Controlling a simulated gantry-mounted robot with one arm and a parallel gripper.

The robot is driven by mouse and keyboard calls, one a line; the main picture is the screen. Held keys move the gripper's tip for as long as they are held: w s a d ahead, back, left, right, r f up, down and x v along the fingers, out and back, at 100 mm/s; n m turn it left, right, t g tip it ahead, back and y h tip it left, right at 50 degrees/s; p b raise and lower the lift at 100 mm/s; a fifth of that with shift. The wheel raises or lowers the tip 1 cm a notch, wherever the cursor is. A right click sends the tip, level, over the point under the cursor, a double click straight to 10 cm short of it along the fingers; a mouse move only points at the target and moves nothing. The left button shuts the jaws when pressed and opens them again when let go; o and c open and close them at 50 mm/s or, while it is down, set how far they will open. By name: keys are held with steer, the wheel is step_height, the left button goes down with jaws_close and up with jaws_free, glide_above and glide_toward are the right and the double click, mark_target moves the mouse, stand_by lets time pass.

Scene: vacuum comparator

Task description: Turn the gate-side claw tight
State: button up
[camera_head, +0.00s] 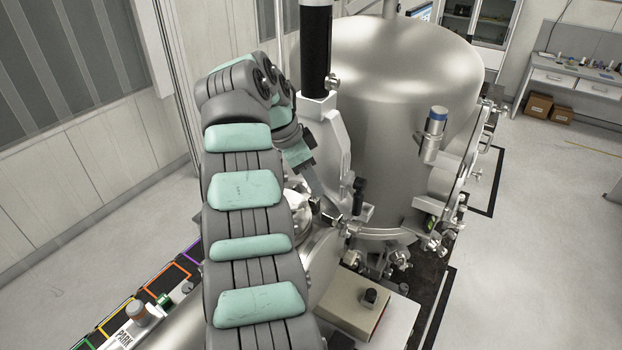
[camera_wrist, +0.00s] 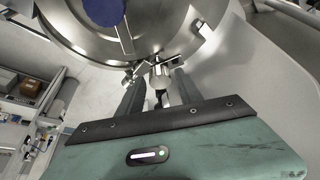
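In the wrist view, a metal claw clamp (camera_wrist: 158,74) sits at the rim of the round chamber flange, at the far end of my gripper. My gripper (camera_wrist: 157,84) points at it with two dark fingers spread, one on each side. A gap shows between the fingers and the claw's metal, and contact cannot be told. In the head view, my gripper (camera_head: 328,207) reaches down beside the vessel's flange, partly hidden by my arm. More claws (camera_head: 400,259) sit along the flange rim there. Which one is the gate-side claw is not marked.
The large steel vessel (camera_head: 400,95) stands right behind my gripper. A beige box with a black knob (camera_head: 352,304) sits below the flange. Colored outlined trays (camera_head: 160,283) lie at lower left. Open floor (camera_head: 545,220) is at right.

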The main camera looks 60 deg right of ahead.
jaws_close()
